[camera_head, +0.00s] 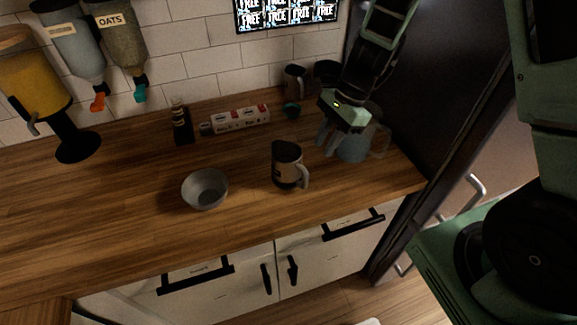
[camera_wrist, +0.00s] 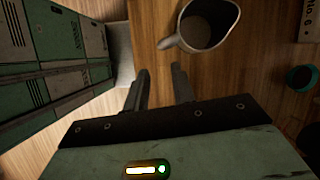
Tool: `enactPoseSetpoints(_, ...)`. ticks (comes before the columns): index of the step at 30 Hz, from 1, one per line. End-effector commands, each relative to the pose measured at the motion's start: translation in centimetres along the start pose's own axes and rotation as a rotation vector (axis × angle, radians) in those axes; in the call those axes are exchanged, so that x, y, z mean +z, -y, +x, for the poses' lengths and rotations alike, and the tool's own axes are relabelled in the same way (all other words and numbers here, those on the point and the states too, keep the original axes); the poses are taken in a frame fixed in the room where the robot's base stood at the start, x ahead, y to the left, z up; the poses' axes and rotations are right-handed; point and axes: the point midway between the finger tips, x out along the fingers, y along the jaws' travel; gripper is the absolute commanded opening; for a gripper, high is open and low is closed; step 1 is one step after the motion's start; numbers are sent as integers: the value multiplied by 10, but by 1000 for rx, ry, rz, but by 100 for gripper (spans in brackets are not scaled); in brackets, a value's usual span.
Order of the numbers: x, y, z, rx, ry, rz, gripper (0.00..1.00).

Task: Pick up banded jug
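The banded jug (camera_head: 287,168), dark at the top with a pale band, stands upright on the wooden counter, its handle toward the right. In the wrist view, I look into the open top of this jug (camera_wrist: 210,24), with its handle (camera_wrist: 167,42) pointing toward my fingers. My gripper (camera_head: 326,144) is above the counter, to the right of the jug. In the wrist view, the two fingers of my gripper (camera_wrist: 160,88) are apart with nothing between them. The fingertips are short of the handle and not touching it.
A grey-blue jug (camera_head: 354,148) stands close behind my gripper, partly hidden. A grey bowl (camera_head: 205,190) is left of the banded jug. The front counter is clear.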

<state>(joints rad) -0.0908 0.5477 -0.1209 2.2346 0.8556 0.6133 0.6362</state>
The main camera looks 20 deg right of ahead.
Motion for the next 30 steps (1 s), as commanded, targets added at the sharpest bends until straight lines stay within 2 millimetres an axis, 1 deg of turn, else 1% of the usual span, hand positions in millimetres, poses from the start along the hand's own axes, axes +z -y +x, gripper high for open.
enactPoseSetpoints(1, 0, -1, 11, 6, 2, 2, 25)
enactPoseSetpoints(3, 0, -2, 26, 6, 1, 2, 25)
enactPoseSetpoints(6, 0, -1, 44, 5, 1, 0, 25)
enactPoseSetpoints(9, 0, -1, 59, 3, 2, -1, 25)
enactPoseSetpoints(12, 0, 0, 66, 1, 0, -2, 25)
enactPoseSetpoints(17, 1, 0, 73, 1, 1, -2, 25)
enactPoseSetpoints(27, 0, 3, 114, 2, 2, -3, 25)
enactPoseSetpoints(30, 0, 4, 120, 0, 0, -3, 25)
